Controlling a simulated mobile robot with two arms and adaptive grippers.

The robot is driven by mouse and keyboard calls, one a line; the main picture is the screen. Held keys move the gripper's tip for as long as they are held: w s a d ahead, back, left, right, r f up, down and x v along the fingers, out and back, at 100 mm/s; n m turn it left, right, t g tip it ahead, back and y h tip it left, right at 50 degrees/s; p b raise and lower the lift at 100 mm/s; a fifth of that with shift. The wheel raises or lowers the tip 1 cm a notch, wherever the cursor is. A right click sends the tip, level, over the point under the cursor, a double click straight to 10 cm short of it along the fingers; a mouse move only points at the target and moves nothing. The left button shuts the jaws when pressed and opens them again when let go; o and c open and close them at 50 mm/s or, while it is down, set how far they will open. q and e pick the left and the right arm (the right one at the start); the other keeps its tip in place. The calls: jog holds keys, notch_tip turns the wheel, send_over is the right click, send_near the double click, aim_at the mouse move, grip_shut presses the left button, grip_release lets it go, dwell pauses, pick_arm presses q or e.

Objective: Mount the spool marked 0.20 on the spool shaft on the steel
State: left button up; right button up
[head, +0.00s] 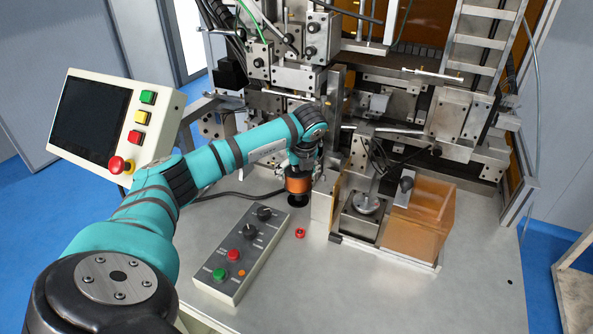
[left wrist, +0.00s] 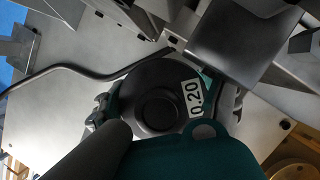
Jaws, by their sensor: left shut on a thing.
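The spool marked 0.20 (head: 298,185) has copper-coloured winding and dark flanges. In the left wrist view its black flange (left wrist: 150,92) carries a white 0.20 label. My left gripper (head: 300,172) is shut on the spool from above, its fingers on either side. The spool is upright over the steel table (head: 340,290). A dark round shape (head: 298,201) shows right below it; I cannot tell whether the two touch. The spool shaft cannot be made out; the spool and gripper may hide it. My right gripper is not in view.
The winding machine (head: 400,115) and an amber guard box (head: 420,220) stand close on the right. A cable (head: 240,194) runs behind. The front table is clear.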

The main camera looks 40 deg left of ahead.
pick_arm(q)
jog(key=shift+f+b, duration=0.25)
jog(key=shift+b, duration=0.05)
jog(key=shift+f+b, duration=1.75)
jog(key=shift+f, duration=0.35)
jog(key=o, duration=1.7)
jog(key=shift+c, duration=0.2)
jog(key=shift+f, duration=0.1)
notch_tip(320, 180, up, 10)
jog(key=shift+r, duration=0.1)
